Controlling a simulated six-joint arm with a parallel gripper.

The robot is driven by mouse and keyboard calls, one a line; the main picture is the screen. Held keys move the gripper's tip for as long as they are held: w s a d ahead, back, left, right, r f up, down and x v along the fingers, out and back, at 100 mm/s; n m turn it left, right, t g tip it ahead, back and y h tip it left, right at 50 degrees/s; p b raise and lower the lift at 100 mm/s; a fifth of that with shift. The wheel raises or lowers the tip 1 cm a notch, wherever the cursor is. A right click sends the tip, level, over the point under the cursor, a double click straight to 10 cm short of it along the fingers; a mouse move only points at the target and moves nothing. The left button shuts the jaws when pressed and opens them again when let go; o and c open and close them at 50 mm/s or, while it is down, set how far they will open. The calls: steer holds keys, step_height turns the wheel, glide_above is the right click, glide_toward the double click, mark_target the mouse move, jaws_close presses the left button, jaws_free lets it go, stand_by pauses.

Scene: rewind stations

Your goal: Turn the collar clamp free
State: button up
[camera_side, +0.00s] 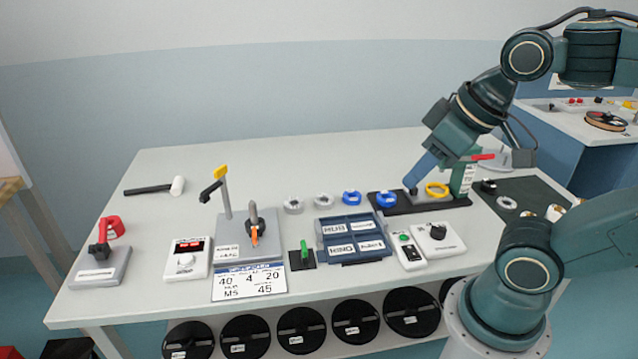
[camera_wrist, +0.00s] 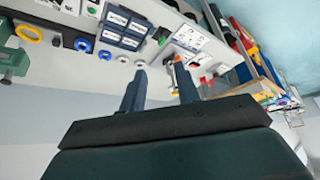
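I cannot tell for sure which part is the collar clamp. A grey station (camera_side: 232,244) at centre left carries a post with a yellow-topped lever (camera_side: 219,173) and a dark hook-like part with an orange tip (camera_side: 254,233). Further left, a grey block (camera_side: 98,271) bears a red part with a black knob (camera_side: 104,238). My gripper (camera_side: 410,187) is low over the black strip at right, by a blue ring (camera_side: 386,199) and a yellow ring (camera_side: 437,190). In the wrist view my gripper (camera_wrist: 158,70) has its two fingers apart, with nothing seen held.
A green upright with a red lever (camera_side: 483,157) stands close right of my gripper. Blue labelled bins (camera_side: 352,239), a white box with a black knob (camera_side: 439,239) and small grey rings (camera_side: 293,205) fill the middle. A mallet (camera_side: 155,188) lies back left.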

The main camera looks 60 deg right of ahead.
steer(key=w+r+m+g, duration=0.1)
steer(key=w+r+m, duration=0.15)
steer(key=w, duration=0.65)
steer(key=m+g, duration=0.5)
steer(key=m, duration=0.2)
glide_above(254, 232)
step_height(254, 232, down, 15)
steer(key=shift+n, duration=0.25)
step_height(254, 232, down, 14)
steer(key=shift+r, duration=0.1)
jaws_close()
